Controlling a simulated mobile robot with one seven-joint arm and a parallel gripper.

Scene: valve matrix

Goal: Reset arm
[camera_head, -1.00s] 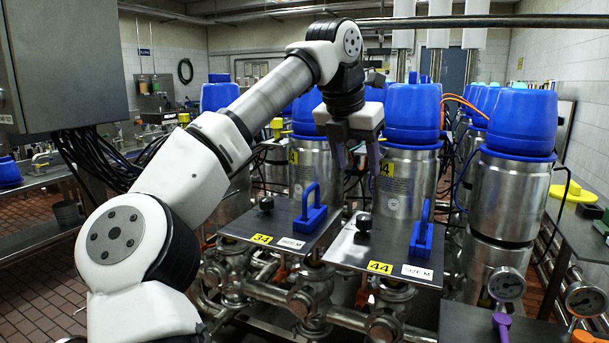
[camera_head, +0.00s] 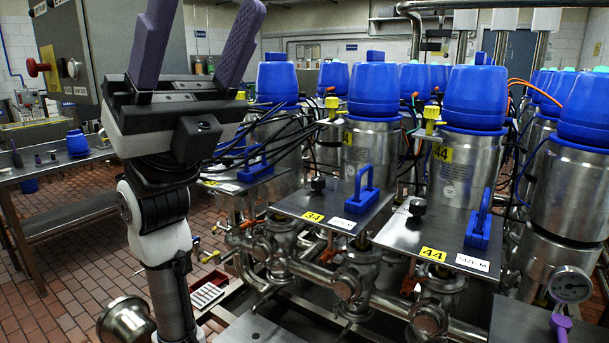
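My gripper (camera_head: 201,38) is at the upper left of the head view, pointing up. Its two purple fingers are spread apart with nothing between them, so it is open and empty. My white and black arm (camera_head: 165,245) rises from the bottom left and bends up to the gripper. The gripper is to the left of the valve units and touches nothing that I can see. It hides part of the back wall and part of the grey cabinet.
Steel valve units with blue caps (camera_head: 475,98) fill the middle and right. Plates with blue handles, marked 34 (camera_head: 325,210) and 44 (camera_head: 440,250), stand in front. A grey cabinet (camera_head: 110,35) hangs at the upper left. A steel bench (camera_head: 50,165) stands at the left over red tiles.

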